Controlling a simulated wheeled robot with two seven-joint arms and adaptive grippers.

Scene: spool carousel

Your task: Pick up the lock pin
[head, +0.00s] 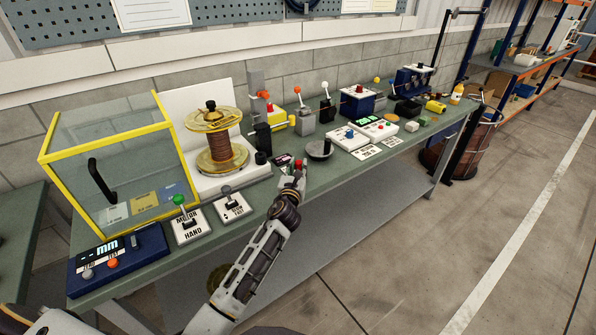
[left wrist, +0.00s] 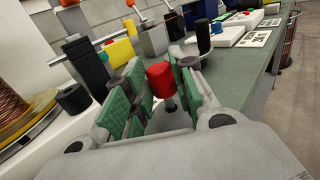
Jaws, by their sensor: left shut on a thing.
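The lock pin (left wrist: 160,80) has a red cylindrical head and a thin grey shank. In the left wrist view it stands between the green-padded fingers of my left gripper (left wrist: 153,100), which is shut on it. In the head view the red head (head: 299,164) shows small at the tip of my left gripper (head: 297,176), over the front part of the green bench. The lower end of the shank is hidden by the gripper, so I cannot tell whether it touches anything below. My right gripper is not in view.
Behind the gripper stands a spool of copper wire (head: 222,152) on a white base. A yellow-framed clear box (head: 120,165) is at left. Lever boxes and control panels line the bench (head: 330,185).

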